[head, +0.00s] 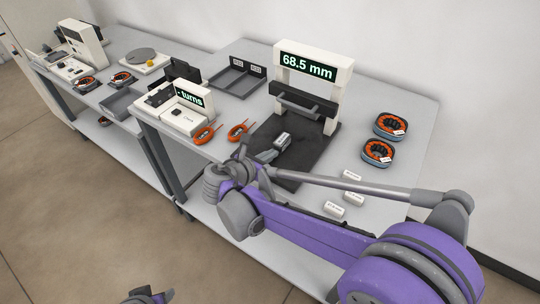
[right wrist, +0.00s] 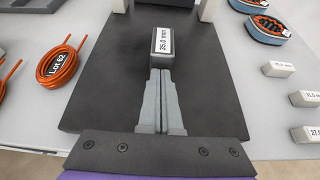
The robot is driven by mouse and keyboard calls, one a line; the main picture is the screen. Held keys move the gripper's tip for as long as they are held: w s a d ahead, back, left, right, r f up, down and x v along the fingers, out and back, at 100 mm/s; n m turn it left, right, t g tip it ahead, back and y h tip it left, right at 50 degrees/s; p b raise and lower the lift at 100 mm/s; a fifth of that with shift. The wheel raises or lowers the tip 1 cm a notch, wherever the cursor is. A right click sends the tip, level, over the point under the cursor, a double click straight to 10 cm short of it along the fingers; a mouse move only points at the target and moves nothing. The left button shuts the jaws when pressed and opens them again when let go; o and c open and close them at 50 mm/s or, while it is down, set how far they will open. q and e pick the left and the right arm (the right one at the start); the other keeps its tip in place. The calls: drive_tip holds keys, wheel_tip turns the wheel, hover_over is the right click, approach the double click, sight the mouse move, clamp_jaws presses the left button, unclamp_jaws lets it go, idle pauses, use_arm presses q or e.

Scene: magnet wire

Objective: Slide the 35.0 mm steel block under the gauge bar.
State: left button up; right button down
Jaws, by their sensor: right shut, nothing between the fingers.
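The steel block labelled 35.0 mm (right wrist: 162,45) lies on the black base plate (right wrist: 105,75) in front of the gauge; it also shows in the head view (head: 282,140). My right gripper (right wrist: 161,72) is shut and empty, its fingertips right behind the block's near end; I cannot tell whether they touch. In the head view the right gripper (head: 268,156) points toward the gauge. The dark gauge bar (head: 296,103) spans the white gauge frame (head: 342,85) beyond the block; its display reads 68.5 mm. Only part of my left gripper (head: 148,297) shows at the bottom edge.
Three white-labelled blocks (head: 351,175) lie right of the plate. Two wound orange rings (head: 390,126) sit at the right. Orange wire coils (head: 238,131) lie left of the plate, near a white box with a "turns" display (head: 192,97). A divided dark tray (head: 237,78) stands behind.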

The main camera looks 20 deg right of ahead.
sight(276, 148)
drive_tip(key=shift+s+a, duration=0.1)
drive_tip(key=shift+s, duration=0.05)
idle(0.3)
drive_tip(key=shift+w+d, duration=1.15)
drive_tip(key=shift+d, duration=0.25)
drive_tip(key=shift+s+a, duration=0.1)
drive_tip(key=shift+w+d, duration=1)
drive_tip(key=shift+d, duration=0.3)
drive_tip(key=shift+s+a, duration=0.15)
drive_tip(key=shift+a, duration=0.05)
drive_tip(key=shift+w+d, duration=0.55)
drive_tip(key=shift+d, duration=0.15)
drive_tip(key=shift+w+d, duration=0.5)
drive_tip(key=shift+d, duration=0.2)
drive_tip(key=shift+a, duration=0.1)
drive_tip(key=shift+s+a+b, duration=0.15)
drive_tip(key=shift+s+b, duration=0.05)
drive_tip(key=shift+b, duration=0.1)
